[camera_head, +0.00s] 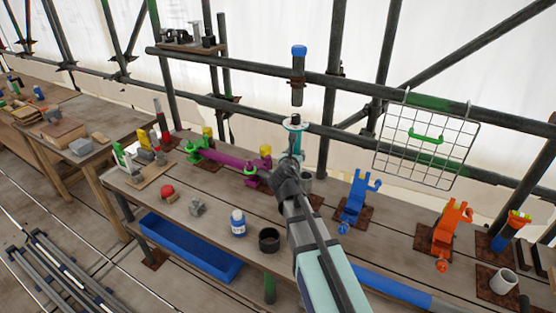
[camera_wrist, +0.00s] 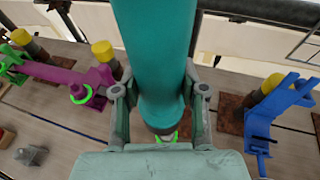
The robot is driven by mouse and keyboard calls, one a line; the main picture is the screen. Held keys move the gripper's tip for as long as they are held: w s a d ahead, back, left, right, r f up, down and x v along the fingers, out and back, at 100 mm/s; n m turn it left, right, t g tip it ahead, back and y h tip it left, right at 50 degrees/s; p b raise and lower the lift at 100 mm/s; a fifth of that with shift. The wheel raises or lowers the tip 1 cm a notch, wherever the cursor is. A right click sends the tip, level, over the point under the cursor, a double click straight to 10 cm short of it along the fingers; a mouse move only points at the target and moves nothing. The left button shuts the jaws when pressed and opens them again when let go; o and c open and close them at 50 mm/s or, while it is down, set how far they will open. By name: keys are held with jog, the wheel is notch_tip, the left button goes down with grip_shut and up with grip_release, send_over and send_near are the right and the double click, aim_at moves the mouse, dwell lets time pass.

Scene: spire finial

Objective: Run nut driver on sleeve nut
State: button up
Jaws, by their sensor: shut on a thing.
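My gripper (camera_head: 289,168) is shut on an upright teal cylindrical tool, which looks like the nut driver (camera_head: 294,140). In the wrist view the teal shaft (camera_wrist: 155,50) fills the middle, with my gripper's fingers (camera_wrist: 160,100) on both sides. The tool's lower end widens to a dark-edged collar. A sliver of bright green (camera_wrist: 170,137) shows just below it. I cannot tell whether this is the sleeve nut or whether the tool touches it. My gripper and arm hide that spot in the head view.
On the bench, a purple clamp part (camera_head: 228,159) with green knobs is left, and a blue fixture (camera_head: 358,198) and an orange fixture (camera_head: 447,226) are right. A white-blue bottle (camera_head: 238,222) and black ring (camera_head: 269,240) stand in front. A pipe rail and wire basket (camera_head: 427,140) are behind.

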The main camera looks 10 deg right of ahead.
jog(key=shift+s+d+r, duration=0.1)
jog(key=shift+s+d, duration=0.15)
jog(key=shift+d, duration=0.15)
jog(key=shift+a, duration=0.1)
jog(key=shift+f+b, duration=3.5)
jog(key=shift+f, duration=2.25)
jog(key=shift+s+f+b, duration=0.25)
jog(key=shift+f+b, duration=0.15)
jog(key=shift+f, duration=0.15)
grip_shut()
jog(key=shift+r, duration=0.15)
